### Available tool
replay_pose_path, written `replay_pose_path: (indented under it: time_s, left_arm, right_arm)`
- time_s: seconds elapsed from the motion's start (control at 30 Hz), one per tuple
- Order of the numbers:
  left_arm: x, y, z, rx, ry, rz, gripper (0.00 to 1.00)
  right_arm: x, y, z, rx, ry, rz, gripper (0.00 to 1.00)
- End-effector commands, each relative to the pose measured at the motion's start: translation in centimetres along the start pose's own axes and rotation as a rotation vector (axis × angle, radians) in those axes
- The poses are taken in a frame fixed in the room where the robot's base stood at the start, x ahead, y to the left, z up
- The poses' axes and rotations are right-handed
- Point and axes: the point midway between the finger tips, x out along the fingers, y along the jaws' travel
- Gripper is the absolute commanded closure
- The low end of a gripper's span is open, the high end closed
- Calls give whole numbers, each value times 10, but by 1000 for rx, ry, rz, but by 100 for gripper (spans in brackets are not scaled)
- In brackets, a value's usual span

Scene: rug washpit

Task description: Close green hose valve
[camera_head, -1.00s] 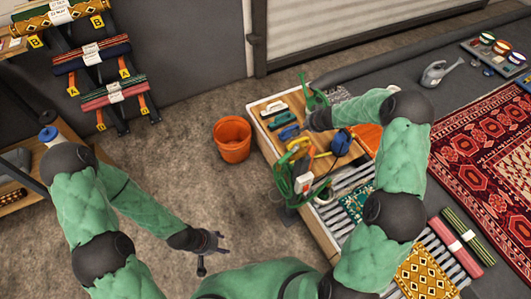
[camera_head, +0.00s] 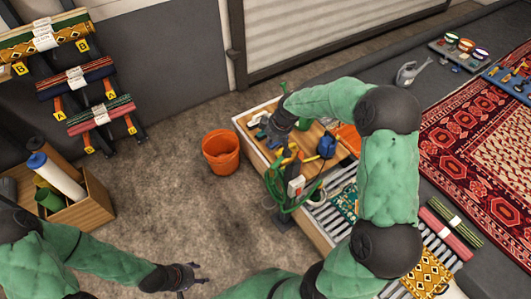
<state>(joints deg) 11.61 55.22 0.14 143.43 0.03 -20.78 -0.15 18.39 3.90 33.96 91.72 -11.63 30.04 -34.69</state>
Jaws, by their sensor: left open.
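The green hose (camera_head: 272,182) hangs in loops at the near left edge of the workbench, beside a small white box with a red part (camera_head: 296,186). The valve on the hose is too small to make out. My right gripper (camera_head: 268,134) is over the far left part of the bench, among tools, beyond the hose. My own arm partly hides it, and I cannot see whether its fingers are open. My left gripper (camera_head: 194,277) is open and empty above the floor at the bottom, left of the bench and apart from the hose.
An orange bucket (camera_head: 220,153) stands on the floor left of the bench (camera_head: 318,234). A blue tool (camera_head: 326,146) and other tools lie on the bench. A wooden box of rolls (camera_head: 88,205) is at left. Floor between box and bucket is clear.

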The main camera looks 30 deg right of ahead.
Motion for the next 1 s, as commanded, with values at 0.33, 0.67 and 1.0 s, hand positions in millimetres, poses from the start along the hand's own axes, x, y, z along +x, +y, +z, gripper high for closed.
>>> replay_pose_path:
  time_s: [0.33,0.67,1.0]
  left_arm:
    - [16,-6,-1,0,0,0,46]
    - [30,-11,-1,0,0,0,46]
    - [36,-13,-1,0,0,0,46]
  right_arm:
    - [55,-1,1,-1,-2,-2,100]
    - [100,0,2,2,1,0,100]
    - [86,0,33,2,2,0,100]
